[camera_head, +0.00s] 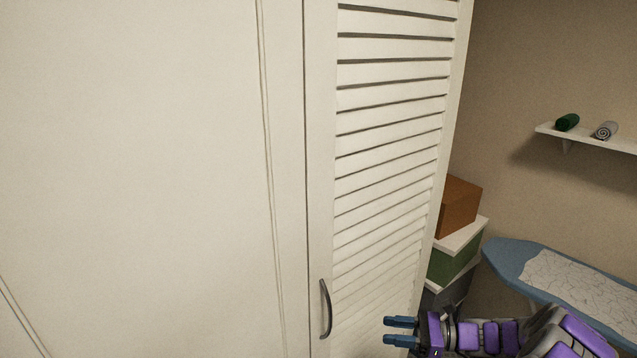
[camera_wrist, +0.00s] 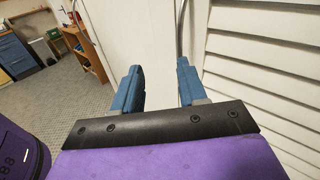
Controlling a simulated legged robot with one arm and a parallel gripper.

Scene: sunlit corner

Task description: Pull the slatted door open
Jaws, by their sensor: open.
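The slatted door (camera_head: 385,150) is white, with a column of horizontal louvres, and looks closed, in line with the plain panel to its left. Its slats (camera_wrist: 260,60) fill the right of the wrist view. A dark curved handle (camera_head: 326,310) stands upright on the door's left stile, low in the head view. My gripper (camera_head: 387,331) is open and empty, to the right of the handle and a little lower, in front of the lower slats. In the wrist view, a grey bar (camera_wrist: 181,28), apparently the handle, rises just beyond the right fingertip of my gripper (camera_wrist: 160,64). Contact cannot be told.
A plain white panel (camera_head: 150,150) fills the left. Stacked boxes, the top one orange-brown (camera_head: 460,205), stand beyond the door's right edge. An ironing board (camera_head: 510,255) is at the lower right, below a wall shelf (camera_head: 590,137). Open carpet (camera_wrist: 55,95) shows at left in the wrist view.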

